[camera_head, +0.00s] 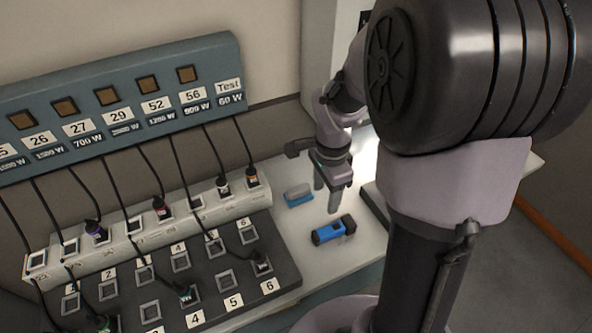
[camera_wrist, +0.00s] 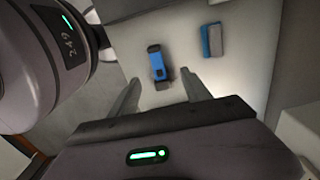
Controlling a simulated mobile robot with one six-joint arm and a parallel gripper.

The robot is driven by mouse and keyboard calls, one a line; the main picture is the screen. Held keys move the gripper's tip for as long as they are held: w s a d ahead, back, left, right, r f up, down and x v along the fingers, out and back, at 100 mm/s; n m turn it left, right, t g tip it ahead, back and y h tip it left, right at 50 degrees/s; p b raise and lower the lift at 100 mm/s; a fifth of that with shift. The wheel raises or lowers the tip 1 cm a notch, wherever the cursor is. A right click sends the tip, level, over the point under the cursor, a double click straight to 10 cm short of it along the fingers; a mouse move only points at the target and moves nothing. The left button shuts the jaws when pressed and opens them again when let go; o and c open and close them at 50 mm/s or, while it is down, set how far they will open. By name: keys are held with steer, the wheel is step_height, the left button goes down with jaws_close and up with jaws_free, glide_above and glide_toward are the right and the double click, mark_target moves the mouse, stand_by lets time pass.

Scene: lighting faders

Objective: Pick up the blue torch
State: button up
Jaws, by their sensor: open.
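The blue torch (camera_head: 331,231) with black ends lies on its side on the light table, near the table's front edge. My gripper (camera_head: 328,203) is above the table, behind the torch in the head view, with its fingers pointing down, apart and empty. In the wrist view the torch (camera_wrist: 158,66) lies beyond the two spread fingertips (camera_wrist: 162,86), a little left of the middle between them. The torch is not between the fingers. Whether a fingertip touches the table is hard to tell.
A blue and grey block (camera_head: 298,195) lies left of my gripper. A dark panel of sockets (camera_head: 205,290) with plugs and hanging cables stands at the left, under a teal labelled rack (camera_head: 120,100). A dark flat object (camera_head: 374,203) is right of the torch.

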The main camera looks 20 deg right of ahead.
steer(key=b, duration=0.5)
glide_above(325, 231)
step_height(325, 231, down, 12)
steer(key=shift+w+r, duration=0.1)
steer(key=shift+w, duration=0.05)
steer(key=f+b, duration=0.1)
steer(key=f, duration=0.1)
steer(key=f+b, duration=0.2)
steer(key=f, duration=0.1)
steer(key=shift+s+f, duration=0.25)
steer(key=shift+f, duration=0.1)
steer(key=shift+r, duration=0.1)
jaws_close()
